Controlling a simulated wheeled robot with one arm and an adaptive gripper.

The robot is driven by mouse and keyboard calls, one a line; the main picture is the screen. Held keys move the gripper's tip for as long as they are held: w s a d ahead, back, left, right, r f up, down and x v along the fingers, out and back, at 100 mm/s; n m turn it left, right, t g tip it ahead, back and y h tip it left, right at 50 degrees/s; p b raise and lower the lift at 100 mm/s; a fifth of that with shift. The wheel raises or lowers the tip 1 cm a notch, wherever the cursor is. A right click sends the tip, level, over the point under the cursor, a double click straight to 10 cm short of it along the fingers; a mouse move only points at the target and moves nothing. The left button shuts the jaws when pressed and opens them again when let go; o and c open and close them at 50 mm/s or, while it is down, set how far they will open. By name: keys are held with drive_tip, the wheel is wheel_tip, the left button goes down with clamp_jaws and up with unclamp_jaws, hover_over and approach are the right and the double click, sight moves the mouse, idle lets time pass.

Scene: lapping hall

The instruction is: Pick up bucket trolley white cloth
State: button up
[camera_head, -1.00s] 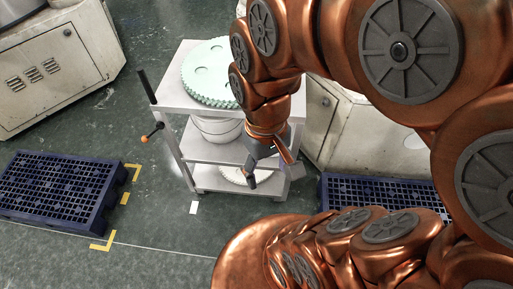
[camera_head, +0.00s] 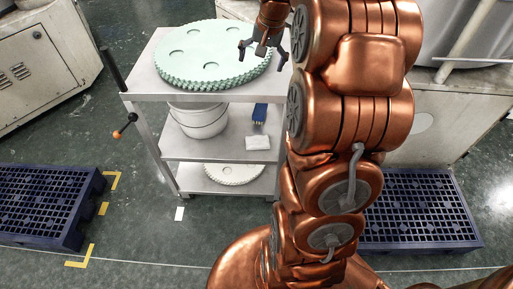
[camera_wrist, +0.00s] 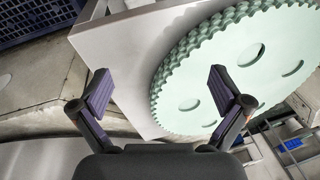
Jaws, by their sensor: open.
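A metal trolley (camera_head: 146,88) with three shelves stands ahead of me. A small white folded cloth (camera_head: 258,142) lies at the front right of its middle shelf, beside a blue item (camera_head: 260,113) and a white bucket (camera_head: 199,121). My gripper (camera_head: 262,50) is open and empty above the right end of the top shelf, by the stacked green toothed discs. In the wrist view my gripper (camera_wrist: 165,92) has its fingers spread, with the green discs (camera_wrist: 225,75) behind. The cloth does not show in the wrist view.
Blue plastic pallets lie on the floor at left (camera_head: 40,205) and right (camera_head: 420,208). Beige machines (camera_head: 45,65) stand behind. A black handle (camera_head: 112,70) and an orange-tipped lever (camera_head: 125,126) stick out at the trolley's left. A white toothed disc (camera_head: 232,174) lies on the bottom shelf.

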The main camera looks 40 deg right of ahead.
drive_tip(key=w+d+f+m+t+h+b, duration=0.1)
drive_tip(key=d+f+m+b, duration=0.45)
drive_tip(key=d, duration=0.85)
drive_tip(key=w+d+f+m+t+h+b, duration=0.1)
drive_tip(key=d+f+b, duration=0.2)
drive_tip(key=d+f, duration=0.75)
drive_tip(key=m+t+y+b, duration=0.2)
drive_tip(key=m+y+b, duration=0.6)
drive_tip(key=y, duration=0.4)
approach(262, 139)
drive_tip(key=shift+w+a+f+n+b, duration=0.35)
drive_tip(key=shift+w+a+f+b, duration=0.15)
drive_tip(key=shift+w+f, duration=0.25)
drive_tip(key=shift+a+f+m+y+b, duration=0.4)
drive_tip(key=shift+a+m+y, duration=0.1)
drive_tip(key=shift+a+y, duration=0.1)
drive_tip(key=shift+b+x, duration=1.4)
drive_tip(key=shift+x, duration=2.35)
drive_tip(key=shift+w+r, duration=0.1)
drive_tip(key=c, duration=1.2)
drive_tip(key=shift+o, duration=0.2)
